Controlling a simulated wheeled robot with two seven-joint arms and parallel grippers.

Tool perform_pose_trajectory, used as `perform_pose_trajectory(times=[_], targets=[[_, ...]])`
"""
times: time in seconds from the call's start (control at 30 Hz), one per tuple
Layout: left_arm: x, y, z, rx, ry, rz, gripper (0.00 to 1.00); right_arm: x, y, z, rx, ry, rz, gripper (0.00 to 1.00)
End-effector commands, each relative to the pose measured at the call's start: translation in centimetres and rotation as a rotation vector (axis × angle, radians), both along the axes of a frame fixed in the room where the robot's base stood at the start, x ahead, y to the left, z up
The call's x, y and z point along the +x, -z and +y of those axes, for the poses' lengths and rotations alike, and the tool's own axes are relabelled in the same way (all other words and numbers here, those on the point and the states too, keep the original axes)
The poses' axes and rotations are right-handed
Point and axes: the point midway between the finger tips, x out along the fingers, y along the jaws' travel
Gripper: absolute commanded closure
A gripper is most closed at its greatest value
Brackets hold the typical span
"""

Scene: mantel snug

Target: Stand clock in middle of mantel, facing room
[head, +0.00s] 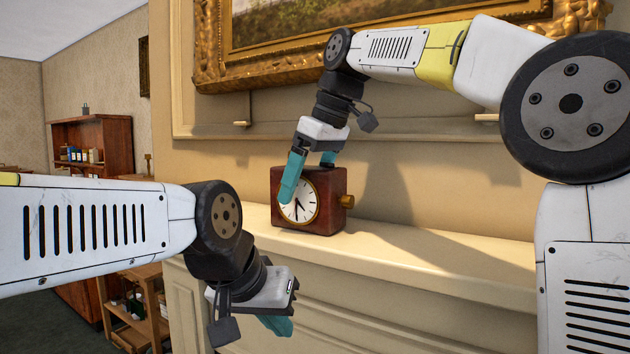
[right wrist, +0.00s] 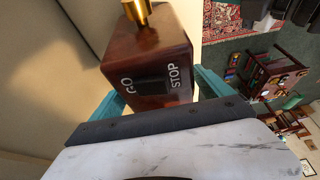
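The clock (head: 322,222) is a dark red-brown wooden box with a white dial facing out to the room side and a brass knob on its right side. It looks upright on the cream mantel (head: 440,258), towards the mantel's visible left end. My right gripper (head: 307,172) reaches down over it, one teal finger across the dial and the other behind. The right wrist view shows the fingers (right wrist: 163,92) closely flanking the clock (right wrist: 150,50), whose top has a switch marked GO and STOP. My left gripper (head: 277,322) is low in front of the mantel, empty; its finger gap is hidden.
A gold-framed painting (head: 330,40) hangs above the mantel, on the wall behind my right arm. The mantel top is bare to the right of the clock. A bookcase (head: 95,140) and a small wooden shelf (head: 140,310) stand at the left.

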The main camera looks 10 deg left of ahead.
Motion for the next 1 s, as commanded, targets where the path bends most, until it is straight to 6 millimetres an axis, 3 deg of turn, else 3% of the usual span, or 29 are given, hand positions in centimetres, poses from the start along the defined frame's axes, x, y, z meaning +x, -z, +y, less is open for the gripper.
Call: perform_pose_trajectory(times=[0.27,0.7,1.0], targets=[[0.0,0.0,0.0,0.0,0.0,0.0,1.0,0.0,-0.7,-0.1,0.001,0.0,-0.001,0.1],[0.0,0.0,0.0,0.0,0.0,0.0,1.0,-0.9,-6.7,-2.4,0.002,0.0,-0.001,0.1],[0.0,0.0,0.0,0.0,0.0,0.0,1.0,-1.0,-7.3,-2.7,0.0,0.0,0.0,0.1]])
